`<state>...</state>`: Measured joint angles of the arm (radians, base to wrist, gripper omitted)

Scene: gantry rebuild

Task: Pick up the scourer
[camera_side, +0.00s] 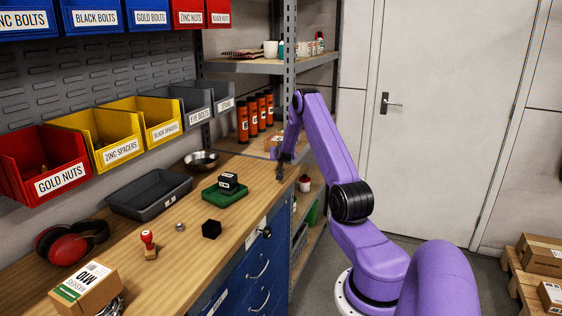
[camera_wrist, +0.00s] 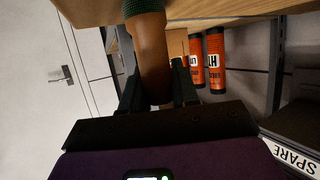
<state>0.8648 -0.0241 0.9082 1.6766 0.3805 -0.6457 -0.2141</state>
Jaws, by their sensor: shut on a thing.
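My gripper (camera_side: 281,172) hangs at the far end of the wooden bench, close to its right edge, in the side view. In the wrist view its fingers (camera_wrist: 157,92) stand on either side of a brown, rounded, handle-like thing (camera_wrist: 152,50) and are shut on it. Dark green shows at the top of that thing, where the picture cuts it off. I cannot tell for certain whether it is the scourer. In the side view the held thing is too small and dark to make out.
On the bench are a green tray (camera_side: 212,196) with a black labelled block, a black cube (camera_side: 211,229), a red stamp (camera_side: 149,244), a grey tray (camera_side: 125,205) and a metal bowl (camera_side: 201,160). Orange canisters (camera_side: 242,124) and a shelf post (camera_side: 289,60) stand near my gripper.

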